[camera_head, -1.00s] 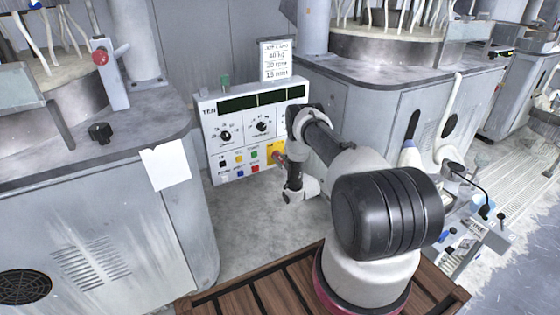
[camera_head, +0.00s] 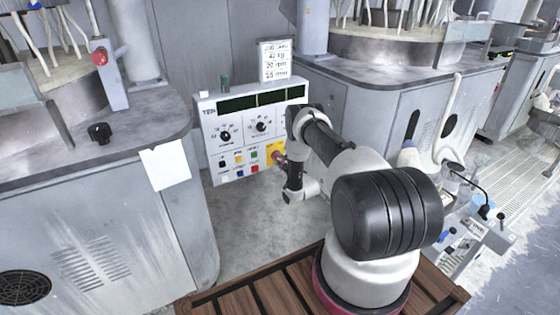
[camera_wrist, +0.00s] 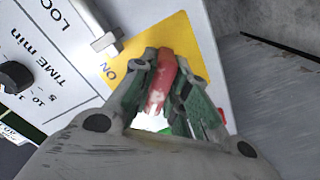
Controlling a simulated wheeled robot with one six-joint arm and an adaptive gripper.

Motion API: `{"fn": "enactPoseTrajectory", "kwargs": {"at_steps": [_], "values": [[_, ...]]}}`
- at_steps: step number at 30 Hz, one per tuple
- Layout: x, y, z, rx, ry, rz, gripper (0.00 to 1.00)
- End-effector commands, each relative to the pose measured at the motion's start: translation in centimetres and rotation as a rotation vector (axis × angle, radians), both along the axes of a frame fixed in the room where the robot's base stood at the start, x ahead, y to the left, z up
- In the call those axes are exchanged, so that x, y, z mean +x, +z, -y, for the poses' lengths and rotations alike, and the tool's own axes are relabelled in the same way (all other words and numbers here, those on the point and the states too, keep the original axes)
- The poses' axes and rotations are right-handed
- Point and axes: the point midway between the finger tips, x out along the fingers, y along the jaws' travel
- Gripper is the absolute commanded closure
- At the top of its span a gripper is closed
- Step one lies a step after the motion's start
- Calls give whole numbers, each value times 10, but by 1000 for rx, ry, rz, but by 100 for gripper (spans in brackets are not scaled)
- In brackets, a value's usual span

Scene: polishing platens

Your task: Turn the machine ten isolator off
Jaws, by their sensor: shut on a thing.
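The machine ten control panel (camera_head: 222,178), white and marked TEN, stands between two grey machines in the head view. Its isolator is a red handle (camera_wrist: 161,78) on a yellow plate (camera_wrist: 188,42); the plate also shows in the head view (camera_head: 270,147). The word ON is printed on the plate, left of the handle in the wrist view. My gripper (camera_wrist: 162,84) is shut on the red handle, with a finger on each side. The fingers cover part of the handle and the lower plate, so I cannot tell its exact setting.
The panel has two black knobs, a dark display (camera_head: 258,99) and several coloured buttons. A sign (camera_head: 275,62) stands behind it. A grey machine (camera_head: 100,215) is at the left and another (camera_head: 372,95) at the right. A slatted wooden platform (camera_head: 232,297) lies in front.

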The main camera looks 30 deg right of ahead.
Motion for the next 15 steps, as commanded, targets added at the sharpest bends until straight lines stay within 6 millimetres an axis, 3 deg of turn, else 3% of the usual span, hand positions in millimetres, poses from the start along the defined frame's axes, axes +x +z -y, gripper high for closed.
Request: {"fn": "enactPoseTrajectory", "kwargs": {"at_steps": [2, 3, 6, 15], "values": [[0, 0, 0, -1, 0, 0, 100], [0, 0, 0, -1, 0, 0, 82], [0, 0, 0, -1, 0, 0, 64], [0, 0, 0, 0, 0, 0, 62]]}}
